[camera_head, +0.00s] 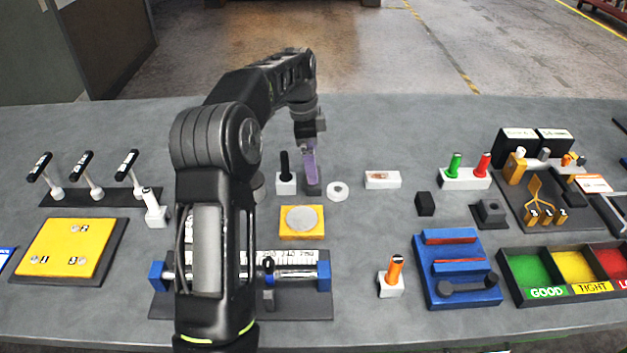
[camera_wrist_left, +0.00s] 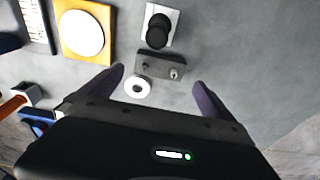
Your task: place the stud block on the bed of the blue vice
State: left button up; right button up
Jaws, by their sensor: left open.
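My right gripper is not in view.
A white block with a black knob (camera_head: 285,186) stands close left of the stud block, and a white ring (camera_head: 338,191) close right. A yellow block with a grey disc (camera_head: 301,235) is in front. An orange-handled piece (camera_head: 392,283) stands just left of the vice.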

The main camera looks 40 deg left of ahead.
pick_arm(q)
jog(key=shift+d+f+p, duration=0.15)
jog(key=shift+f+p, duration=0.65)
jog(key=shift+f, duration=1.85)
jog(key=shift+c, duration=0.2)
jog(key=shift+w+r, duration=0.1)
jog(key=c, duration=2)
